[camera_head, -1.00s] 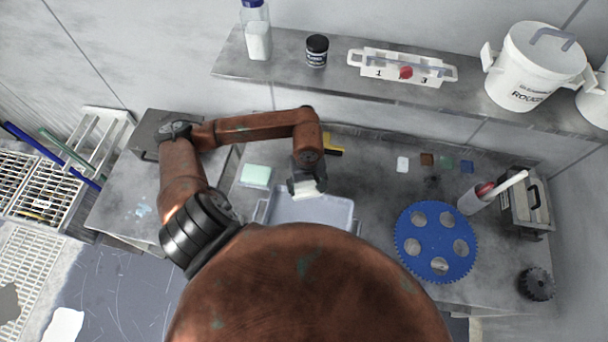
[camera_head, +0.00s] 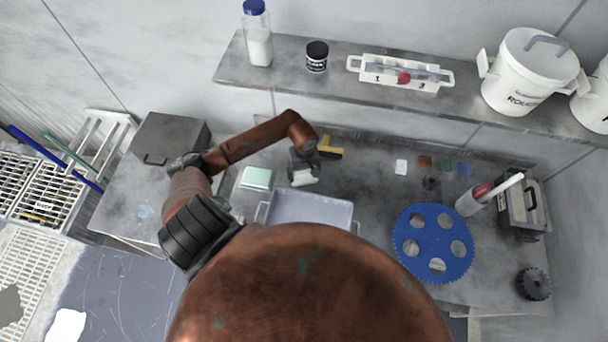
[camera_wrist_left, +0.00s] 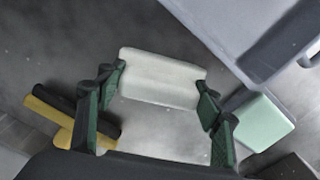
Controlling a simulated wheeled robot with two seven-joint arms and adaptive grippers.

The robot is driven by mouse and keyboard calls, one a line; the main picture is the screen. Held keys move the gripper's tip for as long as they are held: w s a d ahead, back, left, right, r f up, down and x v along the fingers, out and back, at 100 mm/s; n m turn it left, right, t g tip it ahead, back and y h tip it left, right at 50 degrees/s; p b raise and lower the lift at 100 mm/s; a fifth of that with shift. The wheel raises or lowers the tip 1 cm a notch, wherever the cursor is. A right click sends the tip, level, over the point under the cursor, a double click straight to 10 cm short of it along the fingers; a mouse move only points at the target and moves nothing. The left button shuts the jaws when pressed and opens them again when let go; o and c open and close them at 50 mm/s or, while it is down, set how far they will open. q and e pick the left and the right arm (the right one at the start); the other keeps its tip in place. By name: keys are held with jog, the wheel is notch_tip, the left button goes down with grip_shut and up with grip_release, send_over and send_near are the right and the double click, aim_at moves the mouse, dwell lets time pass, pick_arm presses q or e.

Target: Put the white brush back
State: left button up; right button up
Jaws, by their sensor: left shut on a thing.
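My left gripper (camera_head: 303,170) is shut on the white brush (camera_head: 304,178) and holds it just behind the grey tray (camera_head: 310,207). In the left wrist view, the pale block-shaped brush (camera_wrist_left: 162,78) spans between the two green-padded fingers of the left gripper (camera_wrist_left: 160,90). Whether its underside touches the table cannot be told. A yellow and black brush-like item (camera_head: 330,147) lies right beside the gripper, to its back right. It also shows in the left wrist view (camera_wrist_left: 58,117). My right gripper is not in view.
A pale green block (camera_head: 256,178) lies left of the tray. A blue toothed disc (camera_head: 433,243), a white bottle (camera_head: 469,203) and a metal box (camera_head: 521,205) stand to the right. A shelf (camera_head: 290,81) with containers runs along the back. Small coloured squares lie mid-table.

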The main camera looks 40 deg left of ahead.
aim_at(304, 173)
pick_arm(q)
jog(key=shift+f, duration=0.2)
jog(key=shift+f, duration=0.15)
jog(key=o, duration=1.2)
jog(key=shift+w+r, duration=0.1)
jog(key=shift+r, duration=0.35)
notch_tip(304, 173, up, 7)
jog(key=shift+r+b, duration=0.1)
jog(key=shift+b, duration=0.25)
